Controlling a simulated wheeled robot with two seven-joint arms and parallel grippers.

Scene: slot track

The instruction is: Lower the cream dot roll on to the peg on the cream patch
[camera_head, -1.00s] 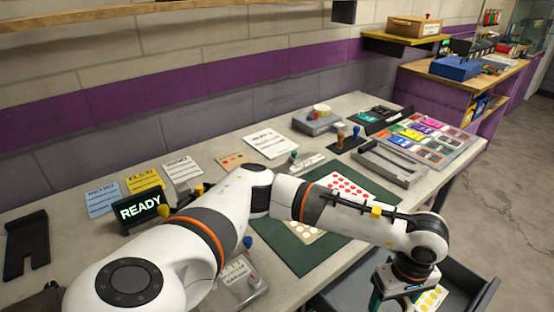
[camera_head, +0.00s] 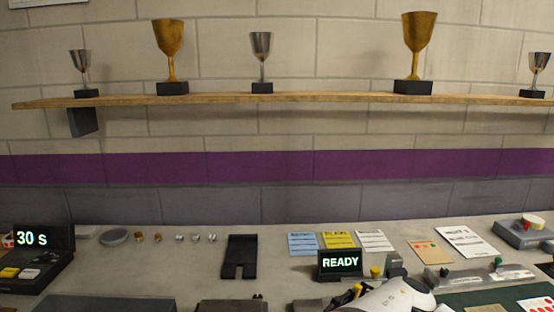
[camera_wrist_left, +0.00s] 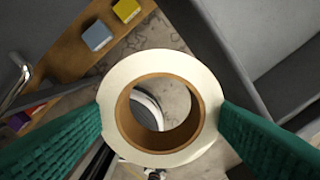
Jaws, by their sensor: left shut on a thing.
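The cream roll (camera_wrist_left: 118,80), a cream ring with a brown inner core, fills the middle of the left wrist view with its open hole facing the camera. My left gripper (camera_wrist_left: 161,107) has teal ridged fingers pressed on the roll's left and right sides. Bare floor and a pale curved part show through the hole. In the head view only a white piece of my arm shows at the bottom; neither gripper is seen there. I cannot make out the peg or the cream patch in either current view.
Grey walls, seemingly of a drawer, lie at the right of the wrist view (camera_wrist_left: 275,45). A wooden surface (camera_wrist_left: 75,62) with blue and yellow blocks is upper left. The head view shows the READY sign (camera_head: 340,263), a black slotted holder (camera_head: 239,258) and a trophy shelf (camera_head: 330,98).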

